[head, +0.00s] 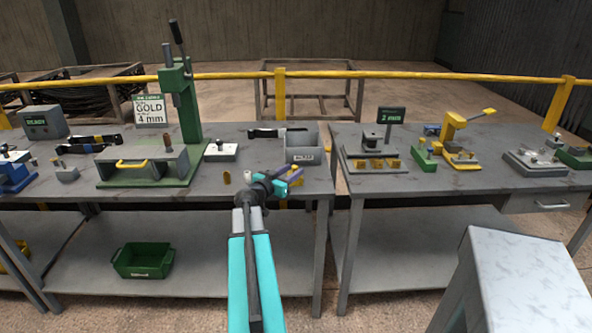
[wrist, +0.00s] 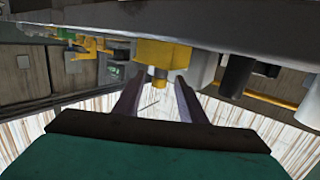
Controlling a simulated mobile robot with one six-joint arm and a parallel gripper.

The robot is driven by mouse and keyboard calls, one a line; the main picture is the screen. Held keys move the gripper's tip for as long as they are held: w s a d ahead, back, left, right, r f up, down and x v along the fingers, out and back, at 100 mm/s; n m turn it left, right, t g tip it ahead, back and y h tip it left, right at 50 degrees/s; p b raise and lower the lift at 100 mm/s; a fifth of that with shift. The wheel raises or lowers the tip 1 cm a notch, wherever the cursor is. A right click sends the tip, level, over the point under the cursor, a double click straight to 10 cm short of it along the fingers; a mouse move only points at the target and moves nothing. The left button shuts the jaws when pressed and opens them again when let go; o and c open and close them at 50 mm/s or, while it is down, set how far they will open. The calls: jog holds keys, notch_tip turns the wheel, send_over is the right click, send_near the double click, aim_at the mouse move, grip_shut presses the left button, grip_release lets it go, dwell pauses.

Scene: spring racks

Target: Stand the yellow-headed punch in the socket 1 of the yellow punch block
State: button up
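My gripper (head: 288,178) is out over the front edge of the left bench, near its right end. In the wrist view its two dark fingers (wrist: 159,80) stand apart with a gap between them. A yellow block-like thing (wrist: 163,52) with a narrower yellow stub (wrist: 157,73) lies in line with that gap, just beyond the fingertips. No contact shows. I cannot tell whether this is the yellow punch block or the punch's head. My wrist hides most of that spot in the head view. A small brass piece (head: 227,177) stands at the bench's front, left of my gripper.
A grey bin (head: 303,150) stands behind my gripper. A white-topped block (head: 221,151) and a green press (head: 188,105) stand to its left. A gap separates the benches.

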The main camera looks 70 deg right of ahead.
jog(key=shift+v, duration=2.7)
jog(key=shift+w, duration=0.15)
